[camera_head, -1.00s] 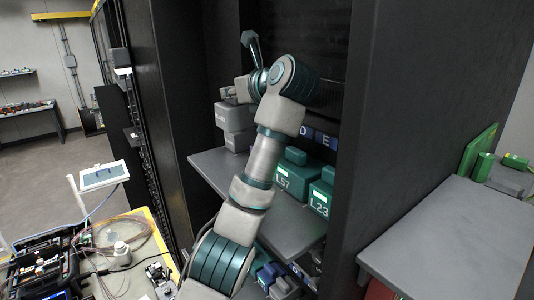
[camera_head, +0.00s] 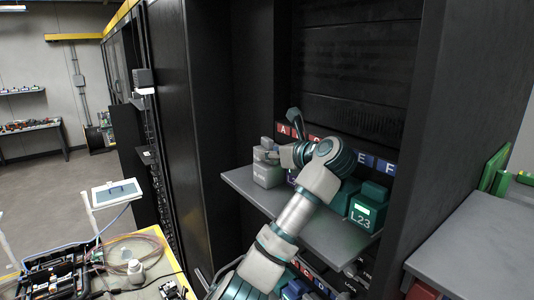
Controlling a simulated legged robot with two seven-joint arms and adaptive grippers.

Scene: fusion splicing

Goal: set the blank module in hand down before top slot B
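The grey blank module (camera_head: 267,177) is a small block with a knob on top, at the left part of the rack's shelf (camera_head: 240,180). My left gripper (camera_head: 266,154) is at its top, with the fingers around the knob and apparently shut on it; the contact is partly hidden. The module's underside is at or very near the shelf surface; I cannot tell if it touches. Above the shelf runs a row of slot labels: red A (camera_head: 284,129) and C (camera_head: 315,139) show, while my wrist covers much of B. My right gripper is out of view.
A green module marked L23 (camera_head: 366,207) stands on the shelf's right, with another green module (camera_head: 344,196) partly behind my arm. Dark rack walls close in both sides. A grey side table (camera_head: 480,245) is at right, a cluttered yellow-edged bench (camera_head: 150,240) at lower left.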

